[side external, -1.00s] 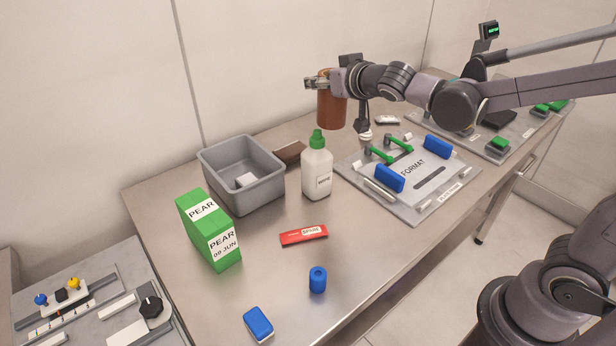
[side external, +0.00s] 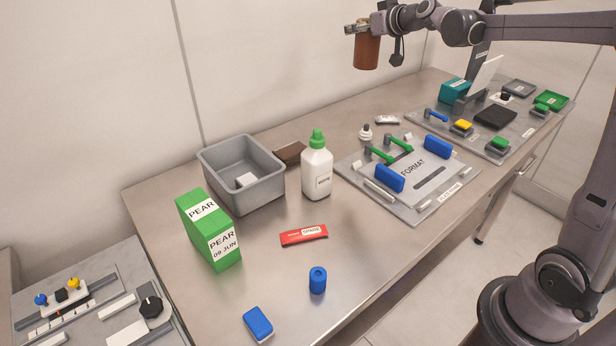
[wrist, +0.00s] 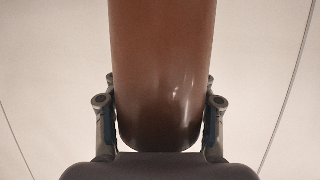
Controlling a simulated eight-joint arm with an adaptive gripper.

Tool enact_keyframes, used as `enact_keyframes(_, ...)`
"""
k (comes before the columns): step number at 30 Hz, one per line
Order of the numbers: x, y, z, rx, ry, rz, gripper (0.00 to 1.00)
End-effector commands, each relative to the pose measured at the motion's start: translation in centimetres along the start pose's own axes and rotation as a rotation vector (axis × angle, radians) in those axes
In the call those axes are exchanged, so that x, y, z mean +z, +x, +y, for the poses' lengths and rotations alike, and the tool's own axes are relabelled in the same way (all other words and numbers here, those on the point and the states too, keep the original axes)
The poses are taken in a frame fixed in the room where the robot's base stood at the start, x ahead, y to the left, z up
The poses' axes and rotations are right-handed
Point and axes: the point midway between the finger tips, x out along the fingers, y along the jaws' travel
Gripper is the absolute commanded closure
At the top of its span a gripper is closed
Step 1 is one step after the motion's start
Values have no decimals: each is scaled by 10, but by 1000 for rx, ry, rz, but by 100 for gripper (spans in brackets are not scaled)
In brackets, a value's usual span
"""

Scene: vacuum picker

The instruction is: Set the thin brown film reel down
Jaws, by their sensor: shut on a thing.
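The brown film reel (side external: 366,52) is a reddish-brown cylinder. My gripper (side external: 358,28) is shut on its upper part and holds it upright in the air, well above the back of the steel table (side external: 290,305). In the wrist view, the reel (wrist: 162,75) fills the middle between the two fingers of my gripper (wrist: 160,115). The wall is behind it, and no surface touches the reel.
A grey bin (side external: 243,172), white bottle (side external: 317,170), green PEAR box (side external: 209,230) and red packet (side external: 304,235) stand or lie on the table. A FORMAT plate (side external: 407,178) and a control panel (side external: 485,120) fill the right. The front-left table has free room.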

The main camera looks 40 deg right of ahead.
Motion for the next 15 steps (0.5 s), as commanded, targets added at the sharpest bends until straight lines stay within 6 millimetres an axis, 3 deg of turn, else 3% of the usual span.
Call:
enact_keyframes(1,-4,1,14,14,4,0,99)
enact_keyframes(8,-18,3,61,59,21,1,99)
enact_keyframes(15,19,16,56,53,19,0,99)
